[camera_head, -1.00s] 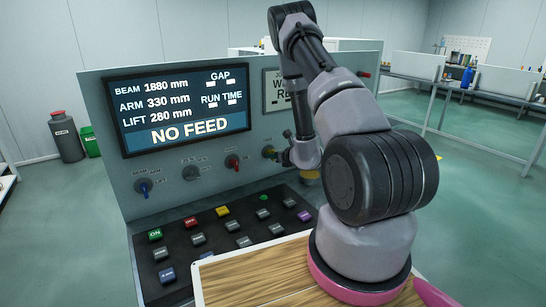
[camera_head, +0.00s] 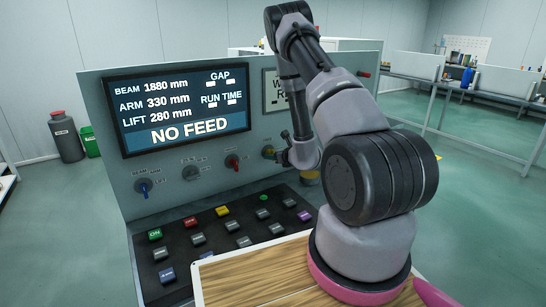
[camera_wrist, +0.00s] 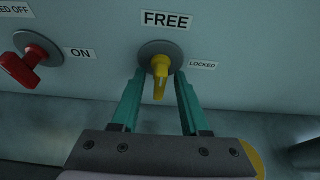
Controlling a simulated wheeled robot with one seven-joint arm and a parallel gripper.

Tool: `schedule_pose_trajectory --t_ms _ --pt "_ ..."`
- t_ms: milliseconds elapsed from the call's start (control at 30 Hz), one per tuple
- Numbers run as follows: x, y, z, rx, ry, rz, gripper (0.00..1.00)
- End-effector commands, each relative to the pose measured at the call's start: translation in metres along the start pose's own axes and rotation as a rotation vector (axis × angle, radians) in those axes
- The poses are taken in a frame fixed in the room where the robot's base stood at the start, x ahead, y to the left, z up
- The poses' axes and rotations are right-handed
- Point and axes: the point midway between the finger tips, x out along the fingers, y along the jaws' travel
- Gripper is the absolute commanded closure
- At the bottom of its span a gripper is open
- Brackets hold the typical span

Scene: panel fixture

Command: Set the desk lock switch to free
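The desk lock switch is a yellow knob (camera_wrist: 159,78) on a round grey plate, in the upper middle of the wrist view. A FREE label (camera_wrist: 167,19) is above it and a LOCKED label (camera_wrist: 202,65) is to its right. The knob's handle sticks out toward the camera; I cannot tell surely which label it points at. My gripper (camera_wrist: 160,76) is open, with one teal finger on each side of the knob and small gaps visible. In the head view the yellow switch (camera_head: 268,153) is at the panel's lower right, beside my gripper, which my arm partly hides.
A red knob (camera_wrist: 25,65) with an ON label is left of the lock switch. The panel screen (camera_head: 178,109) reads NO FEED. Blue (camera_head: 144,186) and grey (camera_head: 191,173) switches are further left. A keypad with several coloured buttons (camera_head: 222,211) lies below.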

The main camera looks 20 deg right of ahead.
Motion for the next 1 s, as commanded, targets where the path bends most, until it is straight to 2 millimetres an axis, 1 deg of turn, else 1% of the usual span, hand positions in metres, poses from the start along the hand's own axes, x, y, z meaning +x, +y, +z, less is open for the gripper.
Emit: schedule_pose_trajectory --t_ms 167,267,367,600,700,833,1000 --pt "-0.002 0.000 0.000 0.000 0.000 0.000 0.55" --pt "-0.012 -0.001 0.001 0.000 -0.001 -0.001 0.55" --pt "-0.030 -0.001 0.000 0.003 0.000 -0.002 0.55" --pt "-0.078 -0.001 0.000 0.002 0.001 -0.002 0.55" --pt "-0.093 -0.001 0.000 0.001 0.001 -0.002 0.55" --pt "-0.105 0.000 0.000 0.001 0.000 -0.001 0.55" --pt "-0.108 0.000 0.000 0.000 0.000 0.000 0.55"
